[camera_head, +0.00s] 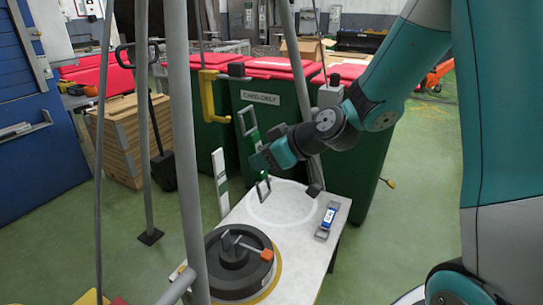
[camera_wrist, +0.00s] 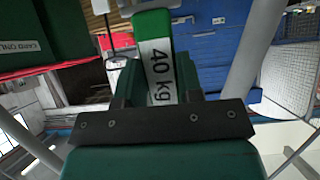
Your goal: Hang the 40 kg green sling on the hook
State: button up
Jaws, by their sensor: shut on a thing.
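The green sling (camera_head: 249,125) has a white label and dark end loops. In the wrist view the sling (camera_wrist: 153,24) shows "40 kg" on its label. My gripper (camera_head: 262,160) is shut on the sling, which stands nearly upright and slightly tilted, with one loop above the jaws and one below. In the wrist view my gripper (camera_wrist: 155,85) has the strap between its jaws. The yellow hook (camera_head: 208,98) hangs up and left of the sling's upper loop. The loop and hook look apart, though their depth difference is hard to tell.
A white table (camera_head: 302,263) carries a dark round device (camera_head: 218,278) with an orange part and a blue-labelled sling (camera_head: 329,216). Grey poles (camera_head: 182,130) stand around the hook. Green bins with red lids (camera_head: 268,66) stand behind. A white-and-green strip (camera_head: 220,178) stands left of the table.

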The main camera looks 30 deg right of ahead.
jog(key=w+a+f, duration=0.1)
jog(key=w+a, duration=0.3)
jog(key=w, duration=0.2)
jog(key=shift+a+f+p, duration=0.3)
jog(key=shift+f+p, duration=0.05)
jog(key=shift+p, duration=0.1)
dwell(0.4)
jog(key=shift+w, duration=0.1)
dwell(0.4)
jog(key=o, duration=1.1)
